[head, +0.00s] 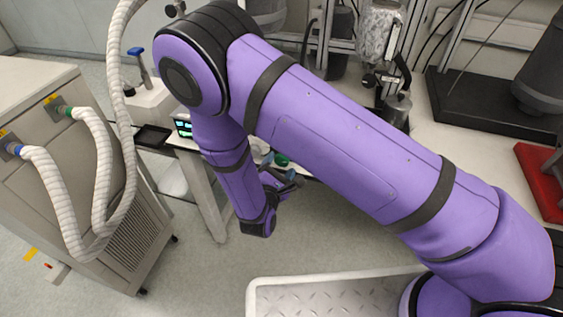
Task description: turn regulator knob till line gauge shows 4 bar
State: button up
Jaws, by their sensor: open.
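My gripper (291,182) is small in the head view, at the end of my purple arm, just below the front edge of the bench. It is open, and I see nothing between its fingers. A small round green part (281,160) shows just above it at the bench edge; I cannot tell whether it is the regulator knob, or whether the gripper touches it. No line gauge can be made out, so no pressure reading is visible. My arm hides much of the bench behind it.
A grey cabinet unit (100,190) with ribbed white hoses (125,130) stands on the left. A small device with a lit screen (183,128) sits at the bench's left end. A glass vessel (377,32) stands at the back. The floor (330,235) below my gripper is clear.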

jog(key=v, duration=0.8)
jog(key=shift+s, duration=0.35)
jog(key=shift+a+r, duration=0.1)
jog(key=w+d+r+m+g+h, duration=0.1)
jog(key=d+r+m+g+h, duration=0.2)
jog(key=d+r+m+g, duration=0.6)
jog(key=w+d+r+m+g+h, duration=0.1)
jog(key=d+r+m+g+h, duration=0.3)
jog(key=d+r, duration=0.9)
jog(key=s+d+r+m+y, duration=0.4)
jog(key=s+r+m+y, duration=0.1)
jog(key=s+r, duration=0.3)
jog(key=s+d+r+m+t+y, duration=0.1)
jog(key=s+d+r+m+y, duration=0.3)
jog(key=r, duration=0.7)
jog(key=s+m+y, duration=0.2)
jog(key=s+y, duration=0.2)
jog(key=s, duration=0.1)
jog(key=shift+d+r, duration=0.35)
jog(key=shift+s, duration=0.1)
dwell(0.5)
